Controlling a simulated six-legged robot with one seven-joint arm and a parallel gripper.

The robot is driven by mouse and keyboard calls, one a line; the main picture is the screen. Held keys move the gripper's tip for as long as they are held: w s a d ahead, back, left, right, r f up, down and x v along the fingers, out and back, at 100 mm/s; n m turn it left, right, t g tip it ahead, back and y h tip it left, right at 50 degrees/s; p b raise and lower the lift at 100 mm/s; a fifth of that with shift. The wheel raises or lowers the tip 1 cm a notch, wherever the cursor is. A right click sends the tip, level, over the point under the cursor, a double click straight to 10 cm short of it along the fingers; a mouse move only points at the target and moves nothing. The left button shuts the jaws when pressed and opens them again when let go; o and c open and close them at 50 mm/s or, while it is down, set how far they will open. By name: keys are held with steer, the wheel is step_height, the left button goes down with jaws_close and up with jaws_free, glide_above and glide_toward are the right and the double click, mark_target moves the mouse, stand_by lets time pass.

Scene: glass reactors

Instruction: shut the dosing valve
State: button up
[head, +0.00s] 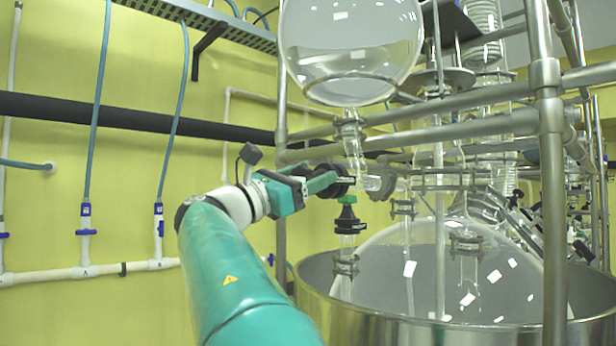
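A round glass vessel (352,60) with clear liquid in its lower part hangs at the top. Its glass outlet (353,140) runs down to a side-facing valve with a black round handle (341,181), which I take to be the dosing valve. My green gripper (328,182) reaches in from the left, its fingertips at this handle. The fingers overlap the handle in the picture, so I cannot tell whether they grip it or only stand beside it. How far the valve is turned is not visible.
A black-and-green bottle-like fitting (347,216) stands just below the handle. Steel frame bars (552,150) cross behind and to the right. A large glass reactor (440,265) sits in a steel bath (400,335) below. The yellow wall carries white pipes (60,275) and blue-handled valves (86,232).

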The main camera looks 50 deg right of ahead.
steer(key=c, duration=0.8)
steer(key=shift+m, duration=0.4)
steer(key=m+g+y, duration=0.1)
steer(key=m, duration=0.2)
steer(key=m+g+y, duration=0.1)
steer(key=m, duration=0.2)
steer(key=shift+s+f+g, duration=0.1)
steer(key=shift+g, duration=0.3)
steer(key=m+y, duration=0.1)
steer(key=m, duration=0.1)
steer(key=m+y, duration=0.1)
steer(key=m, duration=0.2)
steer(key=shift+s+a+f+m+g, duration=0.1)
steer(key=shift+m+g, duration=0.2)
steer(key=shift+g, duration=0.1)
steer(key=m+y, duration=0.1)
steer(key=m, duration=0.2)
steer(key=m+t+y, duration=0.1)
steer(key=m, duration=0.2)
steer(key=m+y, duration=0.1)
steer(key=m, duration=0.2)
steer(key=shift+f+t+y, duration=0.3)
steer(key=shift+f, duration=0.05)
